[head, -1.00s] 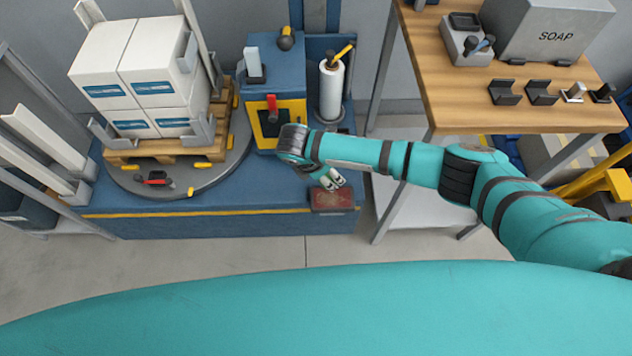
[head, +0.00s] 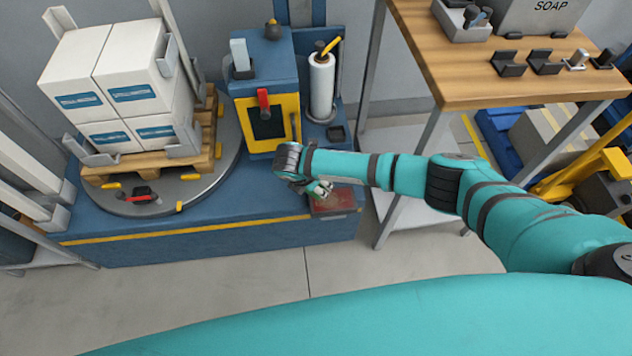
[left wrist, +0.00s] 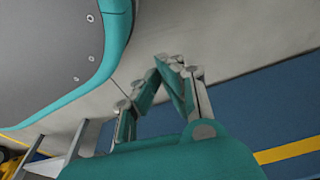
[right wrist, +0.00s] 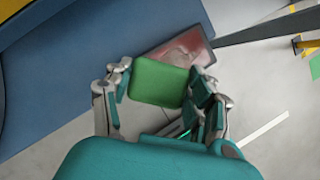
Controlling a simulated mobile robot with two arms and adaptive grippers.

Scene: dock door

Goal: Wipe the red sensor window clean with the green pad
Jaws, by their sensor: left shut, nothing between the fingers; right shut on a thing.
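The red sensor window (head: 340,199) is a dark-framed red panel at the front right corner of the blue machine. In the right wrist view the window (right wrist: 197,44) shows a pale, greyish smudge over its middle. My right gripper (head: 321,190) is at the window's left edge in the head view. It is shut on the green pad (right wrist: 160,82), which covers part of the window's near side; I cannot tell whether the pad touches it. My left gripper (left wrist: 170,62) is shut and empty, over bare floor beside my body, and out of the head view.
The blue machine (head: 200,246) carries a turntable with stacked white boxes (head: 110,75) on a pallet. A yellow-framed panel (head: 270,118) with a red handle and a white roll (head: 321,86) stand behind my right wrist. A wooden bench (head: 480,85) is at right.

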